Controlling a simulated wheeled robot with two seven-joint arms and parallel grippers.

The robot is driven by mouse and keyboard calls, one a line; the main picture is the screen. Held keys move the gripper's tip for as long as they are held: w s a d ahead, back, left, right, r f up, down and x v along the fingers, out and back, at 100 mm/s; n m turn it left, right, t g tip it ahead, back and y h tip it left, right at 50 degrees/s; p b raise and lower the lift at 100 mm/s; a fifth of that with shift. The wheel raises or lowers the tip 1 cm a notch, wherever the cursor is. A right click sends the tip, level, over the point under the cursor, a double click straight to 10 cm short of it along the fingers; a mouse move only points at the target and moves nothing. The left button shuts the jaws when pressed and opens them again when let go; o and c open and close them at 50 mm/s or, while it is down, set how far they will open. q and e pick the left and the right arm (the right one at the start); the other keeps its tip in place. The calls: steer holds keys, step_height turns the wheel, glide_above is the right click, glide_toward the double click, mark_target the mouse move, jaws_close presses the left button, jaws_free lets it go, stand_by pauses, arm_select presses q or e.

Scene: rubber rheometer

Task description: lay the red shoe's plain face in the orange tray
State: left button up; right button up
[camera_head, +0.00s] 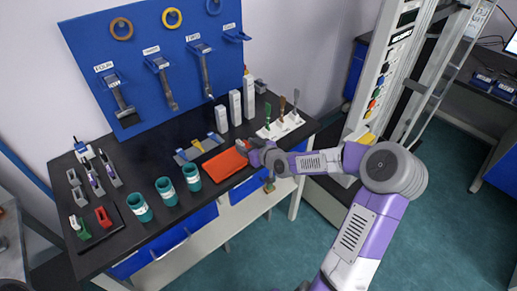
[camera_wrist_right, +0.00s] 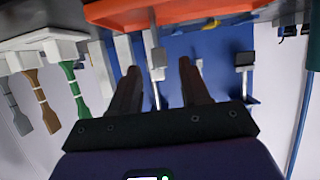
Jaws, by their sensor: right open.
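The red shoe (camera_head: 103,217) is a small red piece on a dark mat at the near left of the black bench, beside a green piece (camera_head: 80,229). The orange tray (camera_head: 225,164) is a flat rectangle near the bench's front edge, right of the teal cups. My right gripper (camera_head: 246,146) is open at the tray's right end, far from the red shoe. In the right wrist view its two brown fingers (camera_wrist_right: 158,75) stand apart, and the tray's orange edge (camera_wrist_right: 180,12) crosses the top. A thin grey rod shows between the fingers; I cannot tell what it belongs to. My left gripper is not in view.
Several teal cups (camera_head: 166,191) stand between the red shoe and the tray. White blocks (camera_head: 235,107) and a white rack of coloured-handled tools (camera_head: 280,125) stand behind the gripper. A blue board (camera_head: 150,65) with hanging tools rises behind the bench.

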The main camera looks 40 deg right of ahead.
steer(key=p+v, duration=0.3)
steer(key=v, duration=0.4)
steer(key=shift+s+p, duration=0.3)
steer(key=shift+s, duration=0.1)
steer(key=shift+r, duration=0.1)
